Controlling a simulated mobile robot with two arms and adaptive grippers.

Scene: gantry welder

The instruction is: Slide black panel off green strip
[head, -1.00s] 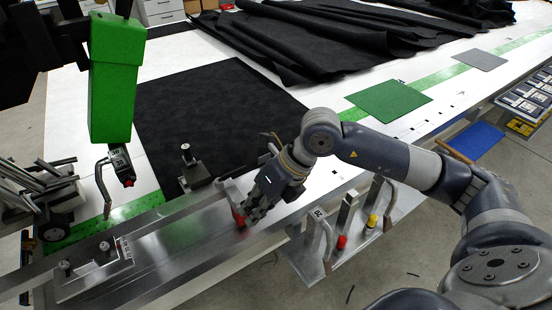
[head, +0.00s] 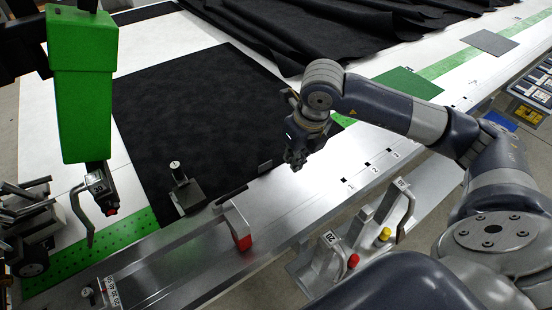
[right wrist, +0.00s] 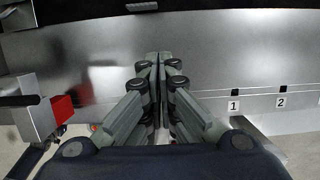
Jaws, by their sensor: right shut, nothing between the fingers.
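The black panel (head: 190,105) lies flat on the white table. Its near edge covers the middle of the green strip (head: 105,247), whose perforated part shows at lower left; the strip comes out again on the panel's right (head: 343,120). My right gripper (head: 295,163) is shut and empty, just off the panel's near right corner, over the metal rail. The right wrist view shows its fingers together (right wrist: 158,60) above bare metal, with no panel between them. My left gripper is not in view.
A green welding head (head: 83,90) hangs at left. A red-ended bar (head: 240,235) and a small clamp post (head: 182,185) stand along the rail (head: 290,205). A green square (head: 409,83) and a grey square (head: 489,42) lie farther right. Crumpled black fabric (head: 300,35) lies behind.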

